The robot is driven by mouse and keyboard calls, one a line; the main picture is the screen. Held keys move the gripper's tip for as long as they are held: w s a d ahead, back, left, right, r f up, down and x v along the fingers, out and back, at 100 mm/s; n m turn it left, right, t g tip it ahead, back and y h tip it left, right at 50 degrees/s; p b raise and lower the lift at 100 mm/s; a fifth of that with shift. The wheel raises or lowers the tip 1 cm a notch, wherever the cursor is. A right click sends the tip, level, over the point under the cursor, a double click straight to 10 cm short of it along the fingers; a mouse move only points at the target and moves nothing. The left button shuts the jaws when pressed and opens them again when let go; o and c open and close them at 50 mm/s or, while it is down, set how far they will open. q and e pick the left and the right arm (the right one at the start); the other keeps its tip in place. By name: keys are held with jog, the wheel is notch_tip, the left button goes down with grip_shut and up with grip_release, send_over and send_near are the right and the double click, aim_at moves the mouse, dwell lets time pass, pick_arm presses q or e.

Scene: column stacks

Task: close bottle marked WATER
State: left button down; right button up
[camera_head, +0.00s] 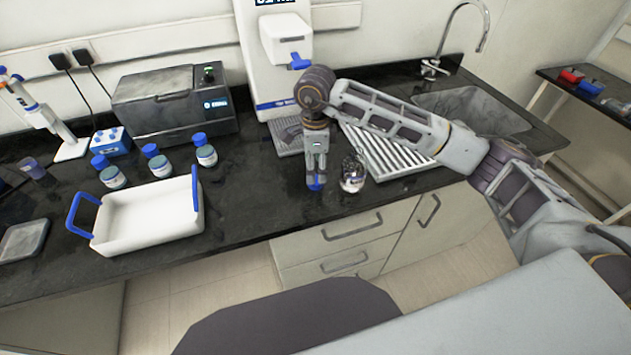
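A clear bottle (353,180) with a pale label stands on the black bench near its front edge. The label is too small to read, and no blue cap shows on its top. My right gripper (316,179) points down just left of this bottle, apart from it. A small blue piece, which looks like a bottle cap (316,184), sits between its fingertips, low over the bench. My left gripper is not in view. Three other bottles (113,178) (158,163) (206,154) with blue caps stand at the left behind the tray.
A white tray (150,217) with blue handles stands at the front left. A grey machine (172,105) and a white dispenser (277,45) stand at the back. A ribbed drainer (385,158) and sink (470,112) lie to the right. The bench between tray and gripper is clear.

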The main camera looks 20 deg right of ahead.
aim_at(316, 182)
jog(key=shift+w+a+f+p, duration=0.1)
jog(key=shift+f+p, duration=0.15)
jog(key=shift+f, duration=1.05)
jog(key=shift+w+a+f+p, duration=0.1)
jog(key=shift+f+p, duration=0.15)
jog(key=shift+f, duration=1.05)
jog(key=c, duration=0.8)
